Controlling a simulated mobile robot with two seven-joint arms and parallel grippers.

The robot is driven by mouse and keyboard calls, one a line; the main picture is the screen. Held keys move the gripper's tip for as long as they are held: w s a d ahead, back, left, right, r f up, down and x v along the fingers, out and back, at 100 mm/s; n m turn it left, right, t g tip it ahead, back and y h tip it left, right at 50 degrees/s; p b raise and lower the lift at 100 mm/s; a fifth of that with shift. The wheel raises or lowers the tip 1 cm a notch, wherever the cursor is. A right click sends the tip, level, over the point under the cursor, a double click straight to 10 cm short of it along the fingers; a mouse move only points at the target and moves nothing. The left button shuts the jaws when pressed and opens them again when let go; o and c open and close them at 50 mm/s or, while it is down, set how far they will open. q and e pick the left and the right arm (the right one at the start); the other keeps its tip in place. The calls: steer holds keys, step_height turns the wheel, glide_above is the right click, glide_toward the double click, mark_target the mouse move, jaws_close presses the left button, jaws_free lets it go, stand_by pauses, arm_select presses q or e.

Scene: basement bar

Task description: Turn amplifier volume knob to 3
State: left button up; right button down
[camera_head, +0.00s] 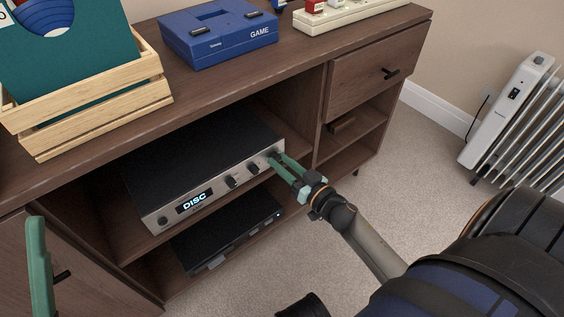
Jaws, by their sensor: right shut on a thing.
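The amplifier (203,172) is a black-topped unit with a silver front, sitting on the cabinet's upper shelf. Its lit display (194,201) reads "DISC". Several dark knobs line the front, including one at the left end (162,222) and two right of the display (231,181). My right gripper (277,158) reaches in from the right and is shut on the knob at the front's right end. The fingers largely hide that knob, and its setting is too small to read. My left gripper (38,268) shows only as a green finger at the lower left, away from the amplifier.
A second black device (228,228) lies on the shelf below. On the wooden cabinet (190,100) stand a wooden crate (90,112) with record sleeves, a blue game console (218,35) and a cream box (340,14). A white radiator (508,105) stands right. Carpet between is clear.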

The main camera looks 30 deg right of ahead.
steer(key=n+p, duration=0.2)
steer(key=n, duration=0.2)
steer(key=shift+r, duration=0.1)
steer(key=n+p, duration=0.1)
steer(key=n, duration=0.3)
steer(key=shift+a+n+p, duration=0.1)
steer(key=shift+n+p, duration=0.2)
steer(key=shift+p, duration=0.05)
steer(key=n, duration=0.4)
steer(key=shift+n+h, duration=0.5)
steer(key=shift+n, duration=1.8)
steer(key=c, duration=0.6)
jaws_free()
steer(key=shift+s, duration=0.1)
